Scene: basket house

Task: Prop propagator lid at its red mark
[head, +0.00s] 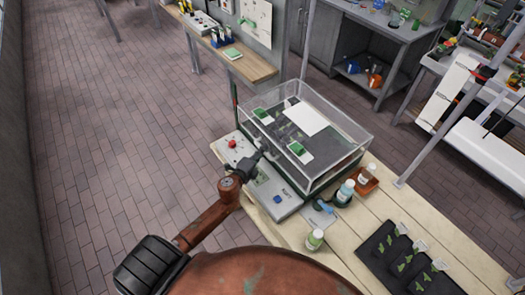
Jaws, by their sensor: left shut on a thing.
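The propagator is a dark-based box (325,183) with a clear lid (345,117), on the wooden bench in the head view. A white panel and green pieces show on or through the lid. My left gripper (263,155) is at the lid's near left edge, shut on it; the fingers hide the grip. I cannot tell whether the lid is raised. A thin dark upright with red on it (236,92) stands at the propagator's far left corner. I cannot tell whether this is the red mark. My right gripper is not in view.
A grey control panel (290,207) with a red knob (232,143) and a blue knob lies before the propagator. Bottles (345,191), an orange tray (367,182) and a black seedling tray (377,257) stand to the right. Open brick floor lies left.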

